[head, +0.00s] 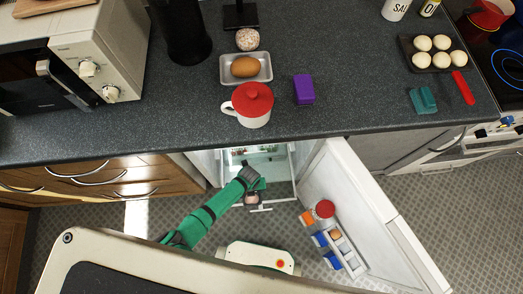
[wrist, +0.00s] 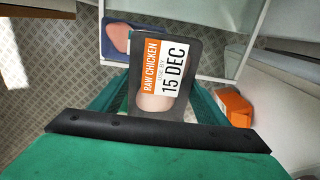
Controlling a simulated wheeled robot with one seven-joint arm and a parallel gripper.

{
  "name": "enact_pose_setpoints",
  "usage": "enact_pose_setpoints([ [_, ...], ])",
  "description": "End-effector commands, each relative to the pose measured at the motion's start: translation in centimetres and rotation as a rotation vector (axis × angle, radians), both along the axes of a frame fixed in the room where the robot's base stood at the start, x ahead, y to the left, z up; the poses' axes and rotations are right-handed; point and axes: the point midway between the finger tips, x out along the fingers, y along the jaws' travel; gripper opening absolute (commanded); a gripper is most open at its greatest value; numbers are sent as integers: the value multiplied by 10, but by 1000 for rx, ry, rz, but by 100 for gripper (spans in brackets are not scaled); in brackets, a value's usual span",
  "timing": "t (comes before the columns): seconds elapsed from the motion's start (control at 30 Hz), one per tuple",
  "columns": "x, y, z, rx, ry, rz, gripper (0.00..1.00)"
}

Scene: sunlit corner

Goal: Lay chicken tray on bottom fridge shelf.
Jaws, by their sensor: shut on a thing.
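The chicken tray (wrist: 177,102) is dark, with a white and orange label reading RAW CHICKEN, USE BY 15 DEC. It is between the green fingers of my gripper (wrist: 157,98), which is shut on it. In the head view my gripper (head: 251,182) is at the open fridge front, below the counter edge. The fridge (head: 206,165) stands open, its inside mostly hidden under the counter. I cannot make out the bottom shelf clearly.
The fridge door (head: 345,190) is swung open to the right, with items in its rack, including an orange carton (wrist: 235,108). A blue tray with pink contents (wrist: 118,40) lies beyond the chicken tray. Patterned floor is clear at the left.

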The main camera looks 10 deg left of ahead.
Motion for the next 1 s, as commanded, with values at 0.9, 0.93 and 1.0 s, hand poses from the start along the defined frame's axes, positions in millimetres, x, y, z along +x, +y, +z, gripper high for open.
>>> enact_pose_setpoints([
  [0.9, 61, -80, -48, -4, -4, -6, 34],
  [0.93, 62, -82, -50, -3, -5, -7, 34],
  [1.0, 63, -86, -55, -4, -3, -6, 34],
])
